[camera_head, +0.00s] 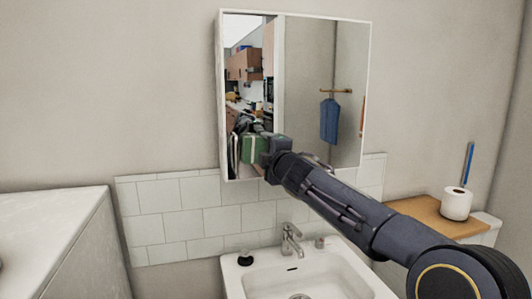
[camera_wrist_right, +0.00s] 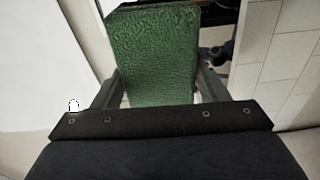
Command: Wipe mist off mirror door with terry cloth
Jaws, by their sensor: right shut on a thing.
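The mirror door (camera_head: 312,85) is the front of a white-framed wall cabinet above the sink. Its left part reflects a kitchen and my arm, and its right part reflects a plain wall. My right gripper (camera_head: 262,146) is at the lower left of the mirror, shut on the green terry cloth (camera_head: 251,149). In the right wrist view the cloth (camera_wrist_right: 152,55) is a folded, textured block between the two fingers (camera_wrist_right: 160,85). The cloth is at or very near the glass; I cannot tell whether it touches. My left gripper is out of view.
Below are a white sink (camera_head: 300,276), a chrome faucet (camera_head: 290,240) and a white tiled backsplash (camera_head: 190,212). A toilet roll (camera_head: 456,203) stands on a wooden lid (camera_head: 432,215) at the right. A pale box-like unit (camera_head: 50,240) is at the left.

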